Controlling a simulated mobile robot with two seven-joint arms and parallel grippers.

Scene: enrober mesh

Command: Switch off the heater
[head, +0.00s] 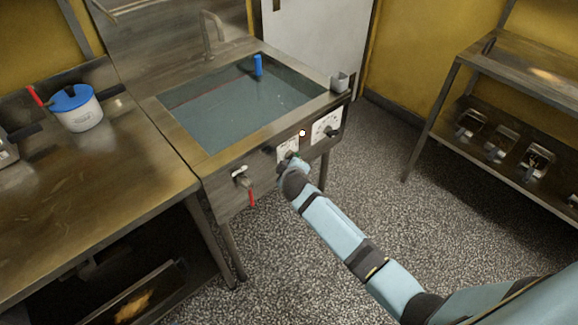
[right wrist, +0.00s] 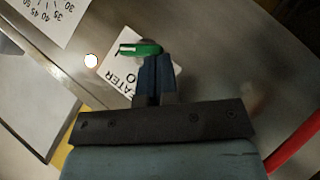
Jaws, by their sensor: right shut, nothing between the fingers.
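The heater label (right wrist: 128,80) is a white plate on the steel front panel; "EATER" and "O" can be read on it. A green switch knob (right wrist: 140,49) with a pale mark at its left end sits over the plate. My right gripper (right wrist: 154,60) is shut and empty, its fingertips right at the knob; I cannot tell whether they touch. In the head view my right gripper (head: 291,161) is at the front panel, hiding the knob below the heater plate (head: 288,147). A small round lamp (head: 302,133) looks lit; the lamp (right wrist: 91,60) is bright white in the wrist view. My left gripper is not in view.
The panel fronts a water-filled tank (head: 190,130). A dial plate (head: 327,122) is right of the lamp, and a red-handled tap (head: 251,197) left of the heater plate. A steel table (head: 110,165) with a blue-lidded pot (head: 79,112) adjoins left; a shelf rack (head: 520,85) stands right.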

